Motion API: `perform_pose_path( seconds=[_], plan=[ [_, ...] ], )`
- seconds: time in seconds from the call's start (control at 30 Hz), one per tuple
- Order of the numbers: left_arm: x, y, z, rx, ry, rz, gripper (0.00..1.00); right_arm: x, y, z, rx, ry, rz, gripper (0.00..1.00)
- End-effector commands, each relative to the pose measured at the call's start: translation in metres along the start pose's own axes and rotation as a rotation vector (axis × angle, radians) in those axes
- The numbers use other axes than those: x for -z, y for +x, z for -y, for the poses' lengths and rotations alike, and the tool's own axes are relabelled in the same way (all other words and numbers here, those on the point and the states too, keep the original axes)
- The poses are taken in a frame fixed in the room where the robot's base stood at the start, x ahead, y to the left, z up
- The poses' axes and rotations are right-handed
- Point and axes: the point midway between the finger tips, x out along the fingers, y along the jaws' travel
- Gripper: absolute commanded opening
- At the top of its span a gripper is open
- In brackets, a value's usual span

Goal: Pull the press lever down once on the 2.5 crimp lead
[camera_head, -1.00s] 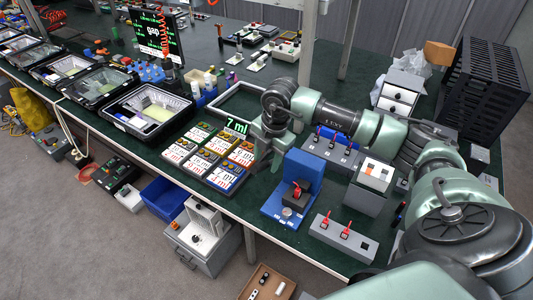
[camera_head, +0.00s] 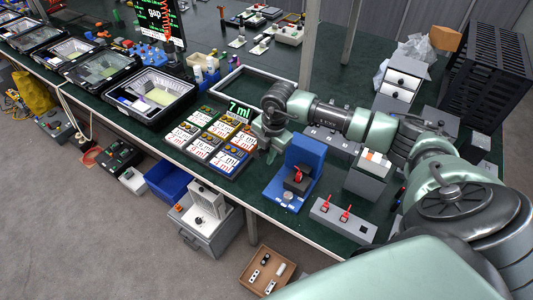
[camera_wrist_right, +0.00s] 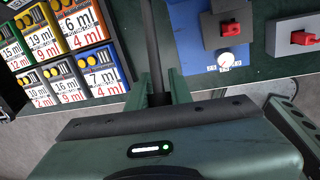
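The blue press (camera_head: 306,158) stands on the green bench, right of and in front of my right gripper (camera_head: 270,150). Its red lever (camera_head: 298,174) sits on a dark block at its front. In the right wrist view the red lever (camera_wrist_right: 230,29) and a white dial (camera_wrist_right: 226,60) show to the right of my gripper (camera_wrist_right: 155,88). The gripper is apart from the lever. A dark upright bar runs between its green parts, and I cannot tell whether the fingers are open or shut. No lead can be made out. My left gripper is out of view.
A panel of number cards (camera_head: 209,140) lies left of the gripper. A grey box with two red switches (camera_head: 343,219) stands right of the press, and a grey box with coloured tops (camera_head: 367,181) behind that. Drawers (camera_head: 398,88) stand farther back. The bench's front edge runs close by.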

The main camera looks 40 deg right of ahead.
Motion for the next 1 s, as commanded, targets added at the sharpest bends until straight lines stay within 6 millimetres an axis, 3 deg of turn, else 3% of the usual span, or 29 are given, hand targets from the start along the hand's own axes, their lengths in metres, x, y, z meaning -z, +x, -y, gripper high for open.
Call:
perform_pose_path(
  seconds=[0.03, 0.07, 0.5, 0.8, 1.0],
  plan=[
    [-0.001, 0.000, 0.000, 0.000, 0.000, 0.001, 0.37, 0.000, 0.000, 0.000, 0.000, 0.000, 0.000, 0.07],
    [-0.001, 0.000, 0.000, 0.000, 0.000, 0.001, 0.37, 0.000, 0.000, 0.000, 0.000, 0.000, 0.000, 0.00],
    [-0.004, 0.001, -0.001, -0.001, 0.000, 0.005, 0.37, 0.000, 0.000, 0.000, 0.000, 0.000, 0.003, 0.00],
    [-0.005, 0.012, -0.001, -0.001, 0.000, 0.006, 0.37, 0.009, 0.018, 0.005, -0.007, -0.020, 0.100, 0.00],
    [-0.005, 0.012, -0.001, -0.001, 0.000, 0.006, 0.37, 0.011, 0.020, 0.005, -0.007, -0.021, 0.117, 0.00]
  ],
)
